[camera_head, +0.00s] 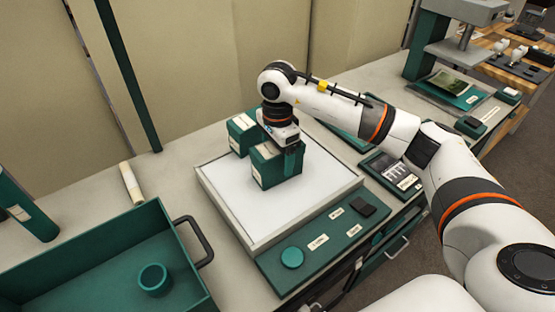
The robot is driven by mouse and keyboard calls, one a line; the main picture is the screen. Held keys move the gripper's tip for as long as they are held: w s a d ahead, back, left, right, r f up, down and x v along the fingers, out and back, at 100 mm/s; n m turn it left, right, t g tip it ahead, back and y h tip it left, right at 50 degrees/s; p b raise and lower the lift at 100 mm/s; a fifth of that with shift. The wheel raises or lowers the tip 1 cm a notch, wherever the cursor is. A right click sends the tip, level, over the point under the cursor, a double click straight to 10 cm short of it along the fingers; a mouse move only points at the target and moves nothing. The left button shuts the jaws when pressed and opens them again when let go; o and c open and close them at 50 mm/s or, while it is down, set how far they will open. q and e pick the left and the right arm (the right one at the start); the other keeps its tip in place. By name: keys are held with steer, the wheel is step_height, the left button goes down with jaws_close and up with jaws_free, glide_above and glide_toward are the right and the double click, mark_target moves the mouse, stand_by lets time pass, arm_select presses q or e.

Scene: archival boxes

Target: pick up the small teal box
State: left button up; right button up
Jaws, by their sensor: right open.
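Two small teal boxes with pale label fronts stand upright on the white-topped platform (265,205). The nearer teal box (282,170) is near the middle, and the farther teal box (243,133) is behind it to the left. My right gripper (291,149) points down at the top of the nearer box, toward its right side. It is open; its fingers are small here, and I cannot tell whether they touch the box. My wrist hides part of the box tops. My left gripper is not in view.
A large teal tray (85,248) with a teal cup (154,279) stands at the lower left. A cream roll (131,183) lies behind it. A teal panel (310,240) with a round knob edges the platform's front. The platform's left part is clear.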

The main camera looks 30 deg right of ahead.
steer(key=shift+c, duration=0.3)
steer(key=c, duration=1.2)
steer(key=shift+r, duration=0.1)
